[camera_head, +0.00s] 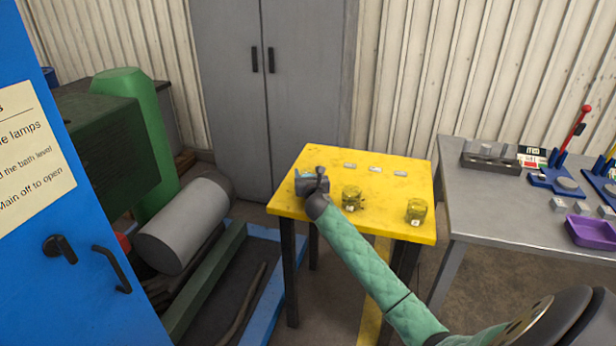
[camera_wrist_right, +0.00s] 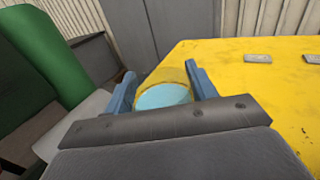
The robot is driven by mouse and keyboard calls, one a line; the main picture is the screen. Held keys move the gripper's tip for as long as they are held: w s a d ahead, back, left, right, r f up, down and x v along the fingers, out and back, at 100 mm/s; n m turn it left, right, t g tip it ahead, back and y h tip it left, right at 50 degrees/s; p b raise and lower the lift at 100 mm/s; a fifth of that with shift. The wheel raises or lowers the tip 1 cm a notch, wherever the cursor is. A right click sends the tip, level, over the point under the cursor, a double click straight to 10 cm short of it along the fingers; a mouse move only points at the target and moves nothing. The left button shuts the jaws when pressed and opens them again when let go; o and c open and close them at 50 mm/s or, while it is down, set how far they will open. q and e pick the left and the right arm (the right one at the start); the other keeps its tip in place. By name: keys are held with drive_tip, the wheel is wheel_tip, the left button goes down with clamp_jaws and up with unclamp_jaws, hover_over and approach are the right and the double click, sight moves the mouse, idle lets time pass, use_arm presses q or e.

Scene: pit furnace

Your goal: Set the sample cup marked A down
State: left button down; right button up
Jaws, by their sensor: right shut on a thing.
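My right gripper (camera_head: 311,183) is shut on a sample cup, over the left end of the yellow table (camera_head: 392,228). In the right wrist view the cup (camera_wrist_right: 163,92) sits between the two blue fingers and shows a yellowish wall and a pale blue inside. Its mark is not readable, and I cannot tell whether its base touches the table. Two other yellowish glass cups with small white labels stand upright on the table, one near the middle (camera_head: 351,198) and one at the front right (camera_head: 416,212). My left gripper is out of view.
Several small pale tags, one of them here (camera_head: 375,169), lie along the back of the table. A grey bench (camera_head: 500,213) with tools and a purple tray (camera_head: 590,232) stands to the right. A blue cabinet (camera_head: 75,200) and a grey cylinder (camera_head: 182,228) are at the left.

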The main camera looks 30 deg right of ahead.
drive_tip(key=shift+f, duration=0.6)
drive_tip(key=shift+f, duration=0.15)
drive_tip(key=o, duration=1)
drive_tip(key=shift+s, duration=0.1)
